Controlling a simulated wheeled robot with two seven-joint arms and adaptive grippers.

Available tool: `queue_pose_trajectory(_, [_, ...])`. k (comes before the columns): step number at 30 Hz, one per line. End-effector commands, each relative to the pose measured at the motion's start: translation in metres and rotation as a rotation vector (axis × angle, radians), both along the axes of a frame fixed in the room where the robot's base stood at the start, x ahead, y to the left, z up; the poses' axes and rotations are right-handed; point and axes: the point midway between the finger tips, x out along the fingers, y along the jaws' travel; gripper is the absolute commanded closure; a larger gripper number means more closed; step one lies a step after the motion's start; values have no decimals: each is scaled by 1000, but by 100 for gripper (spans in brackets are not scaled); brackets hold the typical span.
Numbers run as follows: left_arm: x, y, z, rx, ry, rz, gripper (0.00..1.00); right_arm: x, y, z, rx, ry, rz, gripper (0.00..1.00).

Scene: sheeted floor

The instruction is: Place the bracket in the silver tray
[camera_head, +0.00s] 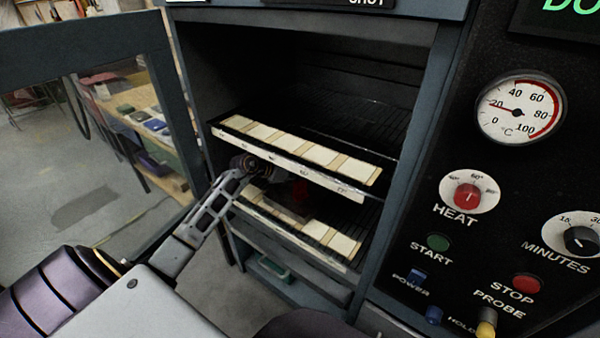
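My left arm comes in from the lower left and reaches into the open cabinet. Its dark wrist end (252,165) is at the front edge of the upper shelf. The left gripper's fingers are lost in the shade between the upper shelf (290,150) and lower shelf (306,231), so I cannot tell whether they are open or shut. A small dark red patch (301,190) shows in that gap; I cannot tell what it belongs to. I cannot make out a bracket or a silver tray. My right gripper is not in view.
Both wire shelves carry rows of pale squares along their fronts. The cabinet door (85,50) stands open at the left. A control panel (490,210) with a gauge, knobs and buttons is at the right. A workbench (150,115) shows behind the door.

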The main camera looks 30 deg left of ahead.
Motion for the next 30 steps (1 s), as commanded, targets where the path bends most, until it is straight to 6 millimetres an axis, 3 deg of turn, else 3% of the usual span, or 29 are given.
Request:
queue_pose_trajectory(18, [-1,0,3,0,0,0,73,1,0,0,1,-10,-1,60])
queue_pose_trajectory(30, [-27,14,18,2,1,0,73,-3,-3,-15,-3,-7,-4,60])
